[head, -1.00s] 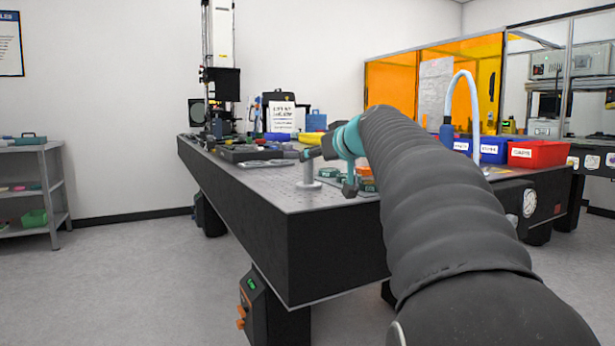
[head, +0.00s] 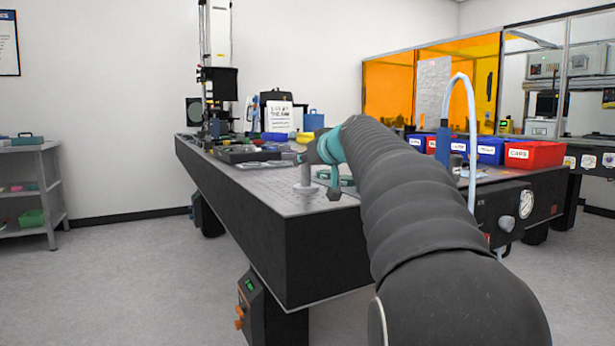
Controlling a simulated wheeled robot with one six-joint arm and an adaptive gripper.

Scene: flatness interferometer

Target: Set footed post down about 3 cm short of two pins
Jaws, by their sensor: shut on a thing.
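The footed post (head: 305,177) is a pale grey upright stem on a round foot, at the near end of the dark-sided bench (head: 345,245). Its foot is at or just above the perforated top; I cannot tell whether it touches. My gripper (head: 302,158) is at the top of the post, small and partly hidden by my teal wrist, and is shut on it. The post looks upright. I cannot make out the two pins in this view.
Green round parts (head: 347,180) lie just right of the post, partly behind my arm. A dark tray (head: 245,154) and small tools lie farther back. Blue and red bins (head: 535,154) and a pale curved hose (head: 471,130) stand right. Bare top shows left of the post.

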